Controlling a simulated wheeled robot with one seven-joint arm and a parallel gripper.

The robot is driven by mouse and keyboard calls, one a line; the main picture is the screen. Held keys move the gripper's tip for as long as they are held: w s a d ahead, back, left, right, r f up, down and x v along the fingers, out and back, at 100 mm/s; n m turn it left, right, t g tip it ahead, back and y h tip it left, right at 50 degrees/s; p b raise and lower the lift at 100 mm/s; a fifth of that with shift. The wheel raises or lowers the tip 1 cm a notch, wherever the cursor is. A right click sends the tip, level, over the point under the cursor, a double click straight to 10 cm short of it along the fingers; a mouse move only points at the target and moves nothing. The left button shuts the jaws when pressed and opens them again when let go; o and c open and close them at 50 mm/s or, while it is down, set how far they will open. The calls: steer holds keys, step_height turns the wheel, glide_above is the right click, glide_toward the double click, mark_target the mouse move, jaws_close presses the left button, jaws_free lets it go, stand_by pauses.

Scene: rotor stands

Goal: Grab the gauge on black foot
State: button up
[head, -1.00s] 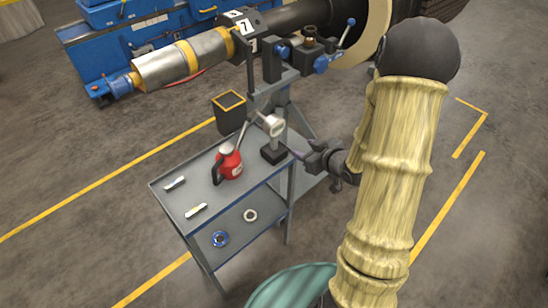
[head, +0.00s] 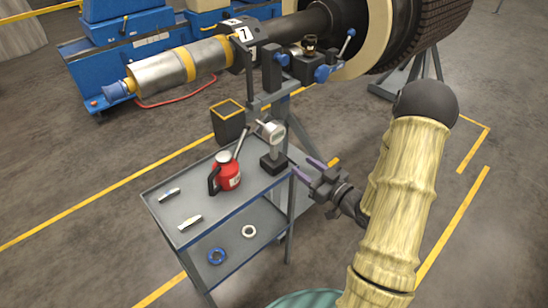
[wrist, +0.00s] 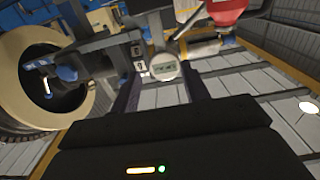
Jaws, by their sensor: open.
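The gauge (head: 272,133) has a pale round head on a grey stem and stands upright on a black foot (head: 272,163). It is on the top shelf of the grey cart, near the right back corner.
A red can (head: 228,176) with a dark handle stands left of the gauge. Two small pale items lie at the left of the cart top (head: 206,187). A dark bin (head: 228,122) is behind the cart. A clamp stand (head: 290,70) rises close behind the gauge.

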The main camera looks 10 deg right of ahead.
mark_target(276, 147)
steer(key=x, duration=1)
steer(key=shift+w+a, duration=0.15)
steer(key=shift+w, duration=0.05)
steer(key=shift+w, duration=0.1)
steer(key=x, duration=0.5)
steer(key=shift+f+p, duration=0.1)
steer(key=shift+p, duration=0.3)
jaws_close()
stand_by(1.0)
